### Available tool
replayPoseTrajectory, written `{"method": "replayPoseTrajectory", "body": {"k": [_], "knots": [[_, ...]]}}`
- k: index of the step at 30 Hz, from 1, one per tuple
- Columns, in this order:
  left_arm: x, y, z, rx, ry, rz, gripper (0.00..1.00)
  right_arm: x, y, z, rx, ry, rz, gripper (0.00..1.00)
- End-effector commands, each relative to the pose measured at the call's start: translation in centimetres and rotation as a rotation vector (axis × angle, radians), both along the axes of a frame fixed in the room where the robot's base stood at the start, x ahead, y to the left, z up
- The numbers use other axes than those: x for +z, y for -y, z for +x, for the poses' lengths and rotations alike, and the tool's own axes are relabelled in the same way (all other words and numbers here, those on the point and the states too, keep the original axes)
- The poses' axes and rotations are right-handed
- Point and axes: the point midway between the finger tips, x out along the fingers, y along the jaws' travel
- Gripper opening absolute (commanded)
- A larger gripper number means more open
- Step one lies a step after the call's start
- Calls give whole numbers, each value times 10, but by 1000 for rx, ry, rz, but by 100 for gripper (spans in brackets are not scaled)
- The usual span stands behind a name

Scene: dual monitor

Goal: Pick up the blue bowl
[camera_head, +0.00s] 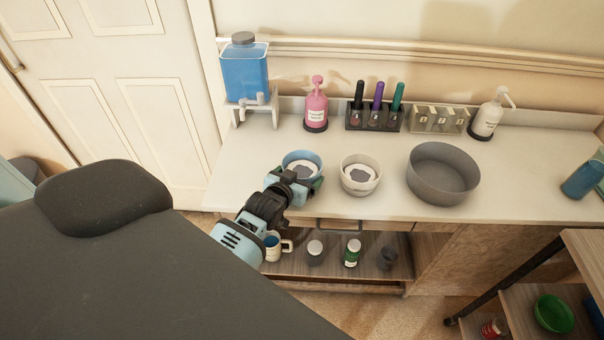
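The blue bowl (300,158) sits on the white counter at the left of a row of bowls and has a light and grey pattern inside. My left gripper (296,181) is at the bowl's near side and hides its front wall. Its two light-blue fingers look spread apart, one toward each side of the bowl. Whether they touch the bowl cannot be told from this view. My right gripper is not in view.
A white bowl (361,186) and a large grey bowl (440,186) stand to the right. Behind are a blue dispenser (245,72), a pink pump bottle (316,106) and bottle racks. A drawer handle (338,226) and a shelf with a mug (272,247) lie below.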

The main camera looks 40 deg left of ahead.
Motion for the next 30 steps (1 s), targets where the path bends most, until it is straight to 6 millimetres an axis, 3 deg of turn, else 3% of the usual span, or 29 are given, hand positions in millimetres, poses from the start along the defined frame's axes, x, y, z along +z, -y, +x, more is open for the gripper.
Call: {"method": "replayPoseTrajectory", "body": {"k": [5, 14, 23, 30], "knots": [[1, 0, 0, 0, 3, 0, 60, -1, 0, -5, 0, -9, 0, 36], [4, 0, 0, 0, 3, 0, 59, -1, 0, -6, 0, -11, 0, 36], [36, 0, 1, 0, 8, 2, 59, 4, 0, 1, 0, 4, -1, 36], [39, -30, -41, 0, -1, 8, 59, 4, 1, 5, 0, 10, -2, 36]]}}
